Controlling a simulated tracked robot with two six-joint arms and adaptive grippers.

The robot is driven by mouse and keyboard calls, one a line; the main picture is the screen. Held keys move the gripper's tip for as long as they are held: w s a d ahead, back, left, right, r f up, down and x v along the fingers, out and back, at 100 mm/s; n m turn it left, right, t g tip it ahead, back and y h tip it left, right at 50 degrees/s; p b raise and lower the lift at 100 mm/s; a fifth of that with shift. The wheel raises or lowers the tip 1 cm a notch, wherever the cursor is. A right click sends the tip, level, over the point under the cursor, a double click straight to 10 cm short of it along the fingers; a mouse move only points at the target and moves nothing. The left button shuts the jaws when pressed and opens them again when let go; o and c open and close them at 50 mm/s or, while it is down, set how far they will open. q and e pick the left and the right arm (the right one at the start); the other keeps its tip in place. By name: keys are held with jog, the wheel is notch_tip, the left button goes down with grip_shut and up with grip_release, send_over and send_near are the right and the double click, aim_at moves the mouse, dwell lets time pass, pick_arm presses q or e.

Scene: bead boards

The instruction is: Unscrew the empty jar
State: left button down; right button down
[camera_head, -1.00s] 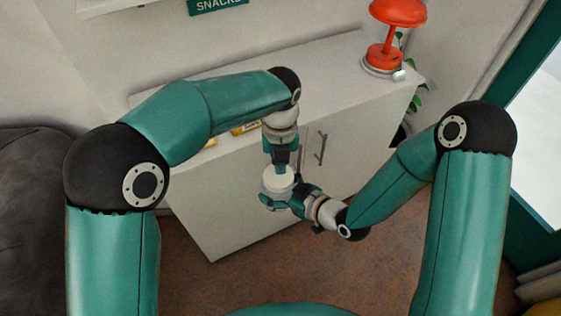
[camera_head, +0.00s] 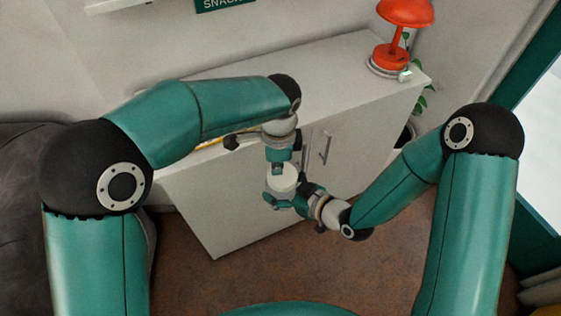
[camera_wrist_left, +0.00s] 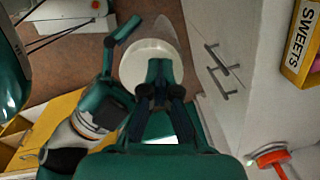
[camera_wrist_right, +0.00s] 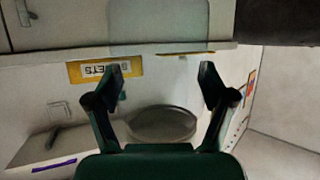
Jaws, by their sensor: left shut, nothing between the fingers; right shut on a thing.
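The jar shows in the head view mainly as its round whitish lid (camera_head: 284,184). The lid also shows in the left wrist view (camera_wrist_left: 137,66), as a pale disc just beyond the left fingertips. My left gripper (camera_head: 280,168) points down at the lid, its fingers together and empty; whether they touch it is unclear. My right gripper (camera_head: 283,200) is shut around the jar's body from the right and holds it in front of the cabinet. In the right wrist view the clear body is hard to make out between the fingers (camera_wrist_right: 164,78). No contents are visible through the glass.
The white cabinet (camera_head: 230,215) stands close behind the jar, its door handles (camera_head: 325,148) just right of it. A red lamp (camera_head: 400,30) stands on its top. A yellow SWEETS box (camera_wrist_left: 299,45) shows in the left wrist view. Brown floor (camera_head: 270,270) lies below.

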pick_arm(q)
jog(key=n, duration=0.3)
jog(key=s+n, duration=0.1)
jog(key=n, duration=0.2)
jog(key=shift+s+f, duration=0.1)
jog(key=shift+f, duration=0.1)
jog(key=n, duration=0.4)
jog(key=shift+s+d+y, duration=0.2)
jog(key=shift+y, duration=0.1)
jog(key=n, duration=0.6)
jog(key=shift+s+d+n, duration=0.25)
jog(key=shift+d+n, duration=0.05)
jog(key=n, duration=0.4)
jog(key=shift+d, duration=0.25)
jog(key=n, duration=0.4)
jog(key=shift+w+d+n+g, duration=0.1)
jog(key=shift+d+n+g, duration=0.2)
jog(key=shift+n, duration=0.1)
jog(key=n, duration=0.4)
jog(key=shift+w+d, duration=0.15)
jog(key=n, duration=0.6)
jog(key=shift+w+d+n, duration=0.15)
jog(key=shift+w+n, duration=0.2)
jog(key=shift+n, duration=0.05)
